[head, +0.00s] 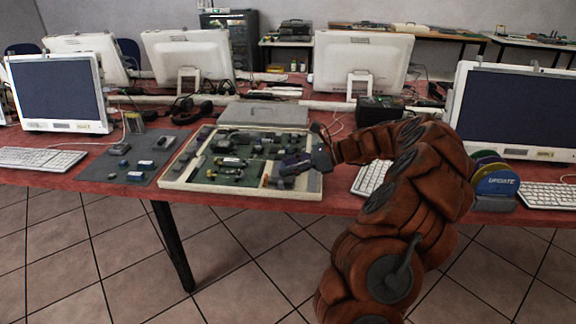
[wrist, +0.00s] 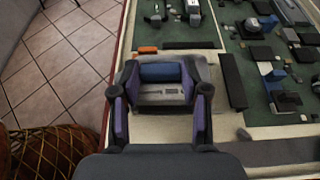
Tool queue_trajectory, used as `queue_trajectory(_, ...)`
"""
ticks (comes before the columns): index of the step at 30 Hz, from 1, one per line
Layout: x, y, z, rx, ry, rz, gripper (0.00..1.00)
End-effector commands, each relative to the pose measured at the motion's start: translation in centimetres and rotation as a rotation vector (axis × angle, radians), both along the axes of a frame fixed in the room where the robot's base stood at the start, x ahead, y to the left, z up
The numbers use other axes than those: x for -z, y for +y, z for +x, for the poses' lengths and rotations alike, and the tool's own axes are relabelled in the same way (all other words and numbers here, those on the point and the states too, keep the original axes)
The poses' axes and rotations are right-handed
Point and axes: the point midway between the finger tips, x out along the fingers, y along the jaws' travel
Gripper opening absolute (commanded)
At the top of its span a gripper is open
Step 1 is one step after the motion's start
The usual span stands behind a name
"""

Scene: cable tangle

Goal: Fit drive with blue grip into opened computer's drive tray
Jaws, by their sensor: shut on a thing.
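The opened computer (head: 172,184) lies flat on the red table, a shallow pale case with a green board and several parts inside. My gripper (head: 297,163) is over its near right corner. In the wrist view my gripper (wrist: 160,92) is shut on the grey drive with the blue grip (wrist: 162,73), one purple-padded finger on each side. The drive is over the pale strip at the case's edge, beside a small orange piece (wrist: 147,49) and a dark bar (wrist: 232,80). I cannot tell whether the drive touches the case. The drive tray is not clearly distinguishable.
A grey mat (head: 103,177) with small parts lies left of the case. A grey panel (head: 262,115) lies behind it. A keyboard (head: 371,177), coloured discs (head: 497,181) and a monitor (head: 515,110) stand to the right. The table's front edge is close to the case.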

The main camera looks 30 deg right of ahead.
Motion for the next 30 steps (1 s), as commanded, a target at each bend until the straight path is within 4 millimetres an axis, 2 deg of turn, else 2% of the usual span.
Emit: queue_trajectory(30, 0.53, -0.03, -0.02, 0.000, -0.001, -0.001, 0.02)
